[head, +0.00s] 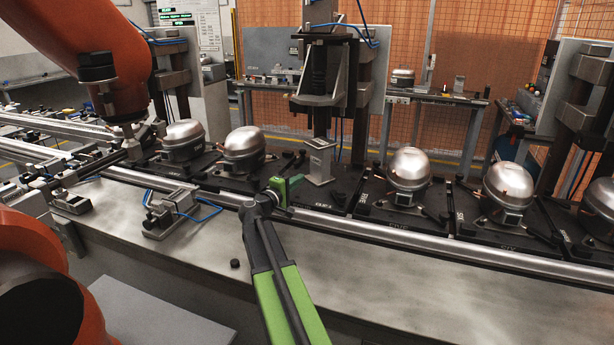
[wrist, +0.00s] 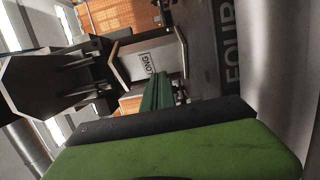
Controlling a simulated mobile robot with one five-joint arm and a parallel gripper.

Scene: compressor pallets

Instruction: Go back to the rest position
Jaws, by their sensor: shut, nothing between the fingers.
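My gripper (head: 295,181) is at the end of my green and dark arm (head: 280,290), out over the rail in the middle of the head view. Its green fingers (wrist: 158,93) point away from the camera in the wrist view. They are shut with nothing between them. In the head view the gripper is in front of a small metal post (head: 319,162) and to the right of a silver compressor (head: 243,148).
Silver compressors (head: 409,170) stand on dark pallets (head: 400,222) along the line. A metal rail (head: 400,237) runs in front of them. A clamp fixture with blue hoses (head: 170,212) is at left. Orange robots (head: 85,35) flank the left side. The metal bench (head: 400,290) is mostly clear.

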